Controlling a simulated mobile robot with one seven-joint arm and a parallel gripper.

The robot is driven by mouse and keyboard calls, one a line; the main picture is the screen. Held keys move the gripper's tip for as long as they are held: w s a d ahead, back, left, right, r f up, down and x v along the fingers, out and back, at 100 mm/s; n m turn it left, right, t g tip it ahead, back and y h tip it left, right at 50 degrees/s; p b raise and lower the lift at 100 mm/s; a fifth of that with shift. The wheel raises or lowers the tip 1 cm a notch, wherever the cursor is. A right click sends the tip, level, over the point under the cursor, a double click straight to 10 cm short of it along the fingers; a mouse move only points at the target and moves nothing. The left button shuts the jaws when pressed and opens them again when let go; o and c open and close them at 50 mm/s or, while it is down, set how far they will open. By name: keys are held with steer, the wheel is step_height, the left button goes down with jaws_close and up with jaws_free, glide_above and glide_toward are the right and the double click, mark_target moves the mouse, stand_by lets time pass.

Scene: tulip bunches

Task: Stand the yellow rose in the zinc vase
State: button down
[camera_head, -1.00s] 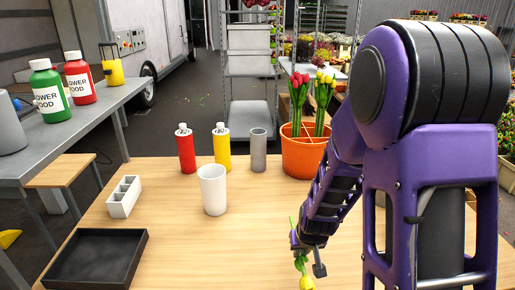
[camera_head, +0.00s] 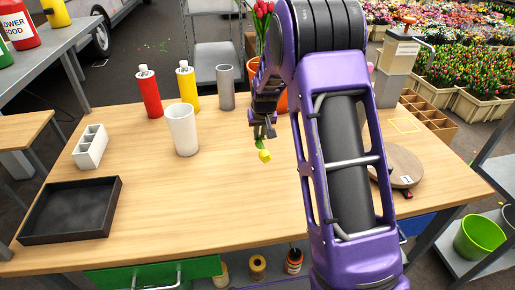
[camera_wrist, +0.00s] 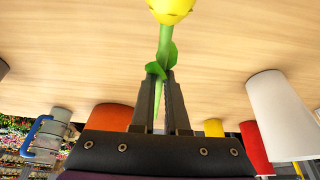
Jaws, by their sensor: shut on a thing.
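My gripper (camera_head: 263,133) is shut on the green stem of the yellow rose (camera_head: 264,156), over the table to the right of the white cup. The rose's yellow head points downward in the head view. In the wrist view the head (camera_wrist: 172,10) is cut by the top edge, and the stem and leaves run down between my gripper's two dark fingers (camera_wrist: 161,75). The grey zinc vase (camera_head: 226,88) stands upright near the table's back edge, behind and left of my gripper. I cannot make it out in the wrist view.
A white cup (camera_head: 182,130), red bottle (camera_head: 149,92) and yellow bottle (camera_head: 187,86) stand left of the vase. An orange pot (camera_head: 283,100) with tulips is partly behind my arm. A black tray (camera_head: 113,207) lies front left. The table's front middle is clear.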

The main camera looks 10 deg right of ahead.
steer(key=shift+f, duration=3.45)
steer(key=shift+f+b, duration=0.1)
steer(key=shift+b, duration=0.25)
steer(key=shift+f, duration=0.15)
steer(key=c, duration=0.9)
jaws_free()
steer(key=shift+r, duration=0.2)
